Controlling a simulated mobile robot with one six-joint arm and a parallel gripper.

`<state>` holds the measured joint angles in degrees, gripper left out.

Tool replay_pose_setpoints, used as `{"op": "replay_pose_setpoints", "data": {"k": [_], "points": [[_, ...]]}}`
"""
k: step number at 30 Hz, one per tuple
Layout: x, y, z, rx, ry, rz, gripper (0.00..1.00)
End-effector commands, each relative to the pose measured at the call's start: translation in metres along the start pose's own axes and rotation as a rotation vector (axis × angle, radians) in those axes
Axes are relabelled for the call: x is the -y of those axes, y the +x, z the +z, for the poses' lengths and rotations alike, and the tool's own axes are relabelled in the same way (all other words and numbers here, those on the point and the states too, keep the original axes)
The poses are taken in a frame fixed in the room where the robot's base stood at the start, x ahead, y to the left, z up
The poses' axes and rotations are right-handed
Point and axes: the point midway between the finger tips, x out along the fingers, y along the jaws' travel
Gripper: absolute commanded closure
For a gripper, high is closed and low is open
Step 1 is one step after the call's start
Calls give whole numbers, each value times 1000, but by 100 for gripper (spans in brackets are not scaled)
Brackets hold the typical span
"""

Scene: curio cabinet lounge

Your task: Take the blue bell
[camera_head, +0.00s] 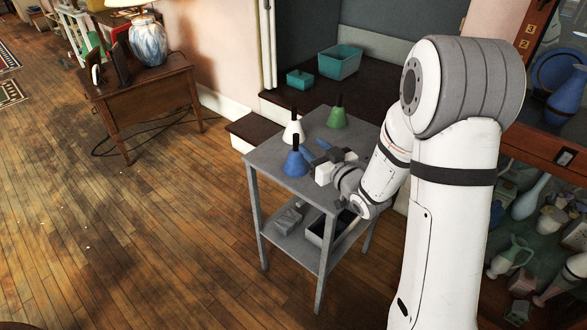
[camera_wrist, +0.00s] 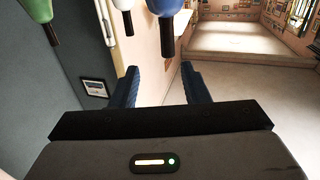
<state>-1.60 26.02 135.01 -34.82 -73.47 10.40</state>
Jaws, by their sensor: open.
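The blue bell (camera_head: 295,163) stands upright on the grey table's top (camera_head: 270,156), with its black handle pointing up. My gripper (camera_head: 312,150) is open just to the right of the bell, its blue fingers pointing toward it. In the wrist view, the blue bell (camera_wrist: 166,8) appears inverted at the top, its black handle between the directions of my gripper's two fingers (camera_wrist: 159,68). Nothing is held. I cannot tell whether a finger touches the bell.
A white bell (camera_head: 293,132) stands behind the blue one, and a green bell (camera_head: 337,118) stands farther back right. Teal boxes (camera_head: 340,62) rest behind the table. Open wooden floor lies to the left.

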Motion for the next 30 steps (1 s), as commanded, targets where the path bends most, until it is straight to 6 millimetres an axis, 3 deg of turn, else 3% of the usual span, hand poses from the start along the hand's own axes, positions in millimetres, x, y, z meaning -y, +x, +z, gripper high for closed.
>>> {"op": "replay_pose_setpoints", "data": {"k": [18,27,30], "points": [[10,73,5,-14,5,-10,58],[10,77,5,-13,5,-9,58],[10,77,5,-13,5,-9,67]]}}
